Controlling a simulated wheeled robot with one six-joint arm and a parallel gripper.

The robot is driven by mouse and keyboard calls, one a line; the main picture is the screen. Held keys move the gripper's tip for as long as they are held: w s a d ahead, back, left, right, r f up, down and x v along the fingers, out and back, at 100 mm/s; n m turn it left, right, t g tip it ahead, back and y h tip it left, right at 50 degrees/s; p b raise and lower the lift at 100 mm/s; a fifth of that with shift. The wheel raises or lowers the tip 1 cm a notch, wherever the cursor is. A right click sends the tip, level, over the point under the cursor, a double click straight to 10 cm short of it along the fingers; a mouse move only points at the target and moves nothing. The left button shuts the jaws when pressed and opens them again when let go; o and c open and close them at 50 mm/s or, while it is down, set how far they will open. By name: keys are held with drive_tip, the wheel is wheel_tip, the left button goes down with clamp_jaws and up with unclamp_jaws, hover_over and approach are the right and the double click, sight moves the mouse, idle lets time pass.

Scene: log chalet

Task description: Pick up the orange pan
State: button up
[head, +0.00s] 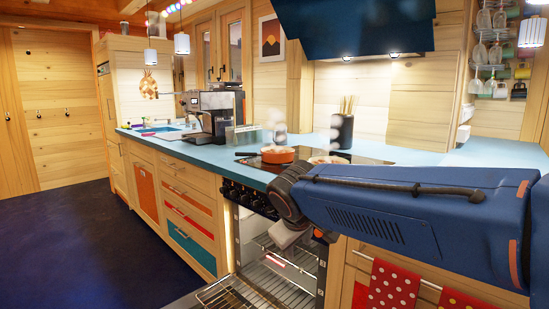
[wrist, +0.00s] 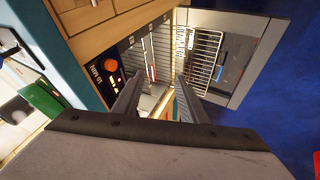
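The orange pan (head: 277,154) sits on the stovetop in the head view, with a dark handle pointing left and pale steam above it. A second steaming pan (head: 328,160) stands just right of it, partly hidden by my arm. My gripper hangs in front of the open oven, below and apart from the orange pan. In the head view its fingers are hard to make out. In the wrist view my gripper (wrist: 158,88) has its two dark fingers apart, with nothing seen held between them. I cannot make out the orange pan in the wrist view.
The oven (head: 290,262) under the stovetop is open, with a rack on its lowered door (wrist: 240,60). A coffee machine (head: 216,112) stands on the blue counter (head: 505,154) left of the pans. A dark utensil holder (head: 342,130) stands behind them. The floor at left is clear.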

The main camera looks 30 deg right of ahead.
drive_tip(key=w+d+r+n+t+h, duration=0.15)
drive_tip(key=w+r, duration=0.35)
drive_tip(key=w, duration=0.6)
drive_tip(key=w+d+r+n+t+h, duration=0.15)
drive_tip(key=w+r, duration=0.25)
drive_tip(key=w, duration=0.6)
drive_tip(key=n+t+h, duration=0.3)
drive_tip(key=n, duration=0.2)
approach(250, 154)
drive_tip(key=x, duration=0.6)
drive_tip(key=shift+d+f, duration=0.15)
drive_tip(key=shift+d, duration=0.2)
drive_tip(key=shift+w+a+x, duration=0.1)
drive_tip(key=shift+x, duration=1.25)
drive_tip(key=shift+w+a+x, duration=0.1)
drive_tip(key=shift+a+x, duration=0.05)
drive_tip(key=shift+x, duration=1.2)
clamp_jaws()
